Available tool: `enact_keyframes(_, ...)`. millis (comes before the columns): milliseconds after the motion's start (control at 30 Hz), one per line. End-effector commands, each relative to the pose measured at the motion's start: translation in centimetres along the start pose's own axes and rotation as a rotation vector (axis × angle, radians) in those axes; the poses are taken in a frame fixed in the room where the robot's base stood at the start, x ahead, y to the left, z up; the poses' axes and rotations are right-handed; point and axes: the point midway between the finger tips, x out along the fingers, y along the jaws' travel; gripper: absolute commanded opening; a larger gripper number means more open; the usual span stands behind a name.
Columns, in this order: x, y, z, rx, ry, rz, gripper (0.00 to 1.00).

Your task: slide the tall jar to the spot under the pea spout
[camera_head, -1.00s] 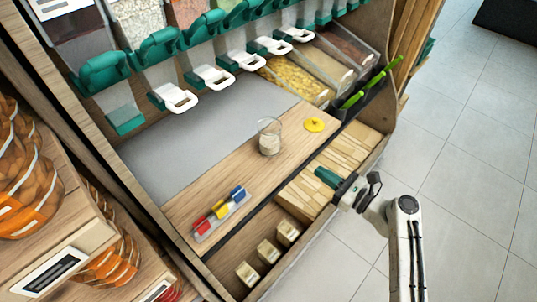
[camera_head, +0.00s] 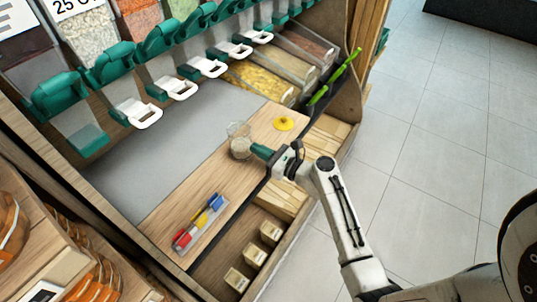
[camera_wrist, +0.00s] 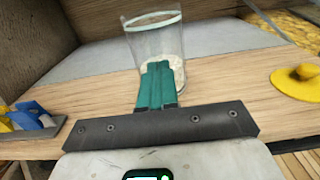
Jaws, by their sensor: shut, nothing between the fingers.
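The tall jar (camera_head: 238,131) is clear glass with pale contents at its bottom. It stands upright on the wooden ledge, and it also shows in the wrist view (camera_wrist: 151,38). My gripper (camera_head: 257,150) is shut and empty, with its green fingers right at the near side of the jar. In the wrist view the fingertips (camera_wrist: 158,68) overlap the jar's lower front; I cannot tell if they touch it. A row of green dispensers with white spout flaps (camera_head: 179,87) hangs above the grey surface behind the jar. I cannot tell which one is the pea spout.
A tray with red, yellow and blue pieces (camera_head: 198,222) lies to the left. Open bins (camera_head: 258,84) stand behind at right. The grey surface (camera_head: 165,138) behind the jar is clear.

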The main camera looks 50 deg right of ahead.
Motion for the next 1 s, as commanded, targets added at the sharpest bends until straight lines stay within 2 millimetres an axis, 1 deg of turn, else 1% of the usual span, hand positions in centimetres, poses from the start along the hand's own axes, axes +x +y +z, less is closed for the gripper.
enact_keyframes(100,0.3,0.0,0.0,0.000,0.001,0.000,0.00)
enact_keyframes(367,0.3,0.1,0.0,0.000,0.001,0.001,0.00)
enact_keyframes(467,0.8,0.1,0.0,-0.001,0.000,0.002,0.00)
enact_keyframes(567,2.6,0.1,0.1,-0.002,-0.001,0.005,0.00)
enact_keyframes(800,9.3,0.1,-0.1,-0.002,-0.001,0.006,0.00)
enact_keyframes(900,11.8,0.2,-0.2,-0.002,-0.001,0.006,0.00)
enact_keyframes(1000,13.7,0.1,-0.2,-0.002,-0.001,0.004,0.00)
